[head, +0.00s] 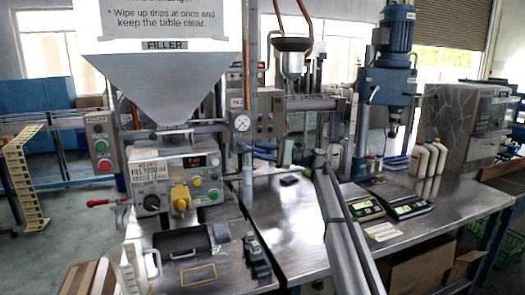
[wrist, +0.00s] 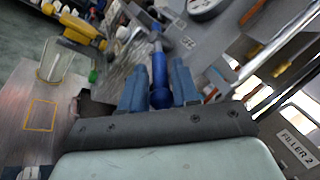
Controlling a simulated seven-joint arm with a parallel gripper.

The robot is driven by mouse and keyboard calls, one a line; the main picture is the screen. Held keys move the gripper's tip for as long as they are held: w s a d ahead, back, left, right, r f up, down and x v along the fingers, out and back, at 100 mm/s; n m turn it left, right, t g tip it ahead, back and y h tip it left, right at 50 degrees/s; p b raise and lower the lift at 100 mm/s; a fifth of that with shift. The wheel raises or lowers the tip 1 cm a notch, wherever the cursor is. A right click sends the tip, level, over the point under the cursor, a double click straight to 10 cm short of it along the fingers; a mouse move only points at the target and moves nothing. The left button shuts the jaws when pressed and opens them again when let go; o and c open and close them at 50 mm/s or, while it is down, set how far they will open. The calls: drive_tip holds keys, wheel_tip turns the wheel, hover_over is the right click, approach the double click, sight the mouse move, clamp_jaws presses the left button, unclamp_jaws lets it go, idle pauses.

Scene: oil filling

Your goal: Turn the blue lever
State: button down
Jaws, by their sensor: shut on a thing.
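In the wrist view, my gripper (wrist: 159,66) has its two blue-grey fingers on either side of the blue lever (wrist: 159,97). The gripper is shut on the lever, whose rounded end is nearest the palm. The lever's shaft runs away between the fingers towards grey metal parts. I cannot make out the blue lever or my gripper's fingers in the head view.
In the wrist view, a yellow handle (wrist: 82,30) and a clear vessel (wrist: 57,60) are to the left, and a FILLER 2 label (wrist: 299,147) is at right. In the head view, a filler hopper (head: 165,85) stands left, with bottles (head: 428,160) and scales (head: 410,207) right.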

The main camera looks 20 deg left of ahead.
drive_tip(key=c, duration=1.1)
unclamp_jaws()
drive_tip(key=shift+d, duration=0.1)
drive_tip(key=v, duration=1.3)
drive_tip(key=shift+w+d, duration=0.15)
drive_tip(key=shift+d, duration=0.2)
